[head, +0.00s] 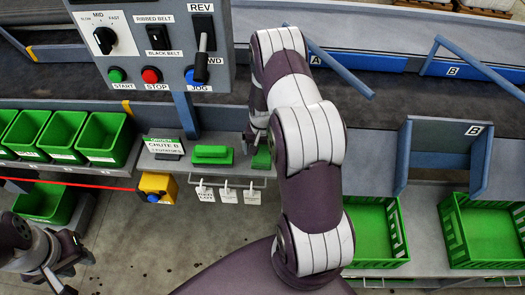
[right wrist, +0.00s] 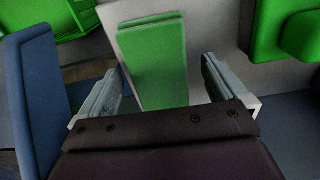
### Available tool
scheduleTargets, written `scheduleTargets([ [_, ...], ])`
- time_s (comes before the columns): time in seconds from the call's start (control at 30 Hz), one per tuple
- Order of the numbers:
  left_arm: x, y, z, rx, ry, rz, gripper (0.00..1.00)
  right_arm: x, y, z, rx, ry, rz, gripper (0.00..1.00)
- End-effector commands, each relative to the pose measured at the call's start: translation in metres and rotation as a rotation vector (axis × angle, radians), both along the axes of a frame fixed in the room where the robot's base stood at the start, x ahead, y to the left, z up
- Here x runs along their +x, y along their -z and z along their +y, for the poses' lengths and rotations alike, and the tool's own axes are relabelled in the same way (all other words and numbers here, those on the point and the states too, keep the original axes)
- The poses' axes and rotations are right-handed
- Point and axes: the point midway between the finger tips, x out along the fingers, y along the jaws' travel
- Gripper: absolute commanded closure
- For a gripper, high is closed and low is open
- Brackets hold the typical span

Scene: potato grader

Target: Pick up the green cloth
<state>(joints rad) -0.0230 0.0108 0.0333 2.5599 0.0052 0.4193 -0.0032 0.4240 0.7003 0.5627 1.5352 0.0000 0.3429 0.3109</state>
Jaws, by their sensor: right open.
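The green cloth (head: 262,158) is a flat, folded green piece on the grey shelf below the control panel, partly hidden by my right arm in the head view. In the right wrist view the cloth (right wrist: 153,62) lies between the two fingers, its near end hidden by the gripper body. My right gripper (right wrist: 157,78) is open, one finger on each side of the cloth with a gap at both sides. In the head view the right gripper (head: 256,140) is over the cloth, partly hidden. My left gripper (head: 78,272) is at the lower left, open and empty, far from the cloth.
A green block with a raised top (head: 212,154) lies left of the cloth. White tags (head: 228,194) hang from a rail below. A yellow box (head: 157,187) is at the shelf's left end. Green crates (head: 486,234) stand at the right, bins (head: 103,137) at the left.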

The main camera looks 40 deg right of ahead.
Motion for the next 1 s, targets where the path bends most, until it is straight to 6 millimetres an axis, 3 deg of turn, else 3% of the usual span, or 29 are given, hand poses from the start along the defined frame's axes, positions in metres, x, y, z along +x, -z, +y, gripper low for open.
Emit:
scheduleTargets([
  [0.07,0.000,0.000,0.000,0.000,0.000,0.000,0.65,0.000,0.000,0.000,0.000,0.000,0.000,0.01],
  [0.1,0.000,0.000,0.000,0.000,0.000,0.000,0.65,0.000,0.000,0.000,0.000,0.000,0.000,0.08],
  [0.27,0.000,0.000,0.000,0.000,0.000,0.000,0.65,0.000,0.000,0.000,0.000,0.000,0.000,0.60],
  [0.3,0.000,0.000,0.000,0.000,0.000,0.000,0.65,0.000,0.000,0.000,0.000,0.000,0.000,0.62],
  [0.67,0.000,0.002,0.000,0.000,0.000,0.000,0.65,0.001,-0.008,0.000,-0.001,0.000,-0.001,0.62],
  [0.87,0.000,0.010,0.000,0.000,0.000,0.000,0.65,0.001,-0.041,-0.001,-0.002,0.000,-0.005,0.63],
  [1.0,0.000,0.014,0.000,0.000,0.000,0.000,0.65,-0.020,-0.059,0.024,-0.001,-0.003,-0.001,0.63],
])
